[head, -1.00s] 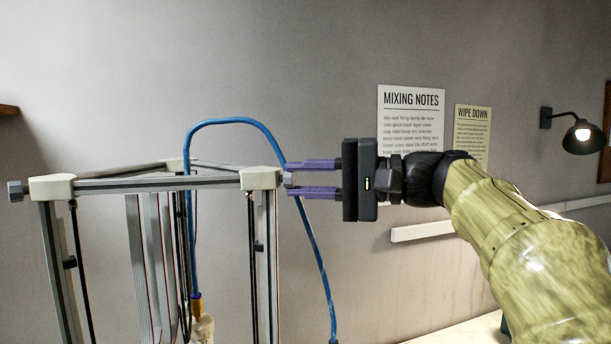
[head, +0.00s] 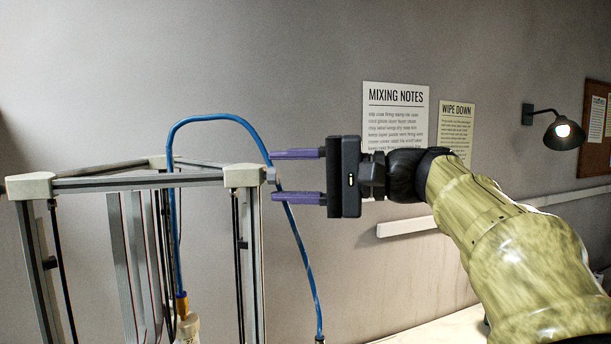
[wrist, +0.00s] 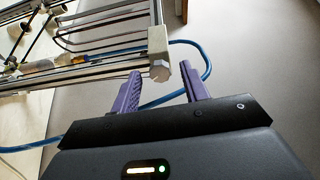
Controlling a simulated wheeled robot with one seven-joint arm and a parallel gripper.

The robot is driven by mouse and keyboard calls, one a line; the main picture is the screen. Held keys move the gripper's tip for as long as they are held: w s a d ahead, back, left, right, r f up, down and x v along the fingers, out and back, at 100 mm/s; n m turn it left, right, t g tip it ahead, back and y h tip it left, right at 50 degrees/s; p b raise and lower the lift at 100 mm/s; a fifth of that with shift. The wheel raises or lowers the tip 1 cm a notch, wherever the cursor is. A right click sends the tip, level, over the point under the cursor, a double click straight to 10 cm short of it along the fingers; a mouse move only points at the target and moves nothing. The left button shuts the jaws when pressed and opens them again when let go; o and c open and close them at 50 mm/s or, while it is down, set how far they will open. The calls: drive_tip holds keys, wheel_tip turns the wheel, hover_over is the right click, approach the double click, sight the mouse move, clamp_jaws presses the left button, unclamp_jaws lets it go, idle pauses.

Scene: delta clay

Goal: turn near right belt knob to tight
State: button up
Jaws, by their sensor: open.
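The near right belt knob (head: 271,175) is a small grey faceted knob on the right side of the frame's white near right corner block (head: 244,175). It also shows in the wrist view (wrist: 160,72). My gripper (head: 273,176) is open, with one purple finger above the knob and one below it in the head view. The fingertips reach about level with the knob, with a visible gap on each side. In the wrist view my gripper (wrist: 160,70) has the knob between its fingertips, touching neither. I cannot tell how tight the knob is.
A blue tube (head: 304,250) loops over the frame and hangs close behind my fingers. The other near corner block (head: 30,186) is at the left. Metal rails and posts fill the left side. Wall notices (head: 396,125) and a lamp (head: 562,130) are behind my arm.

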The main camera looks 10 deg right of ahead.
drive_tip(key=shift+d, duration=0.1)
drive_tip(key=b+v, duration=0.3)
drive_tip(key=v, duration=1.4)
